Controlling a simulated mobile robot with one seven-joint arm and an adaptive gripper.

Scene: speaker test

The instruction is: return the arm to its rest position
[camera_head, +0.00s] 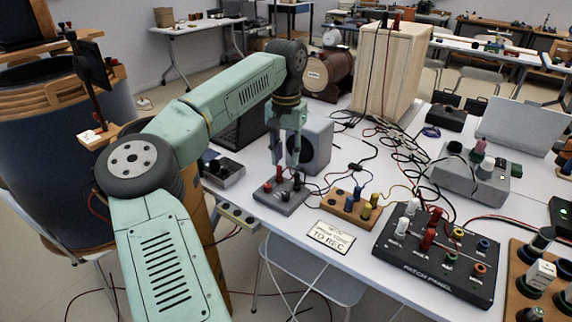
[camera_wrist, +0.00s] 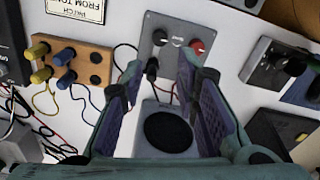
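My gripper (camera_head: 287,152) hangs pointing down over the table (camera_head: 345,268), beside the grey speaker (camera_head: 316,143). In the wrist view its two fingers (camera_wrist: 160,72) are apart with nothing held between them. Below it is a small grey box (camera_head: 281,200) with a red-topped part and a black plug on it. The same grey box (camera_wrist: 172,31) shows ahead of the fingertips in the wrist view, with the black plug (camera_wrist: 152,68) at its near edge. The speaker's round dark cone (camera_wrist: 168,132) lies below and between the fingers. My arm is stretched out over the table.
A wooden block (camera_head: 350,205) with yellow and blue plugs, a black patch panel (camera_head: 438,262) and a printed card (camera_head: 331,237) are to the right. Loose cables cross the table behind. A tall wooden box (camera_head: 388,72) stands at the back. A dark barrel (camera_head: 40,135) stands left of my arm.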

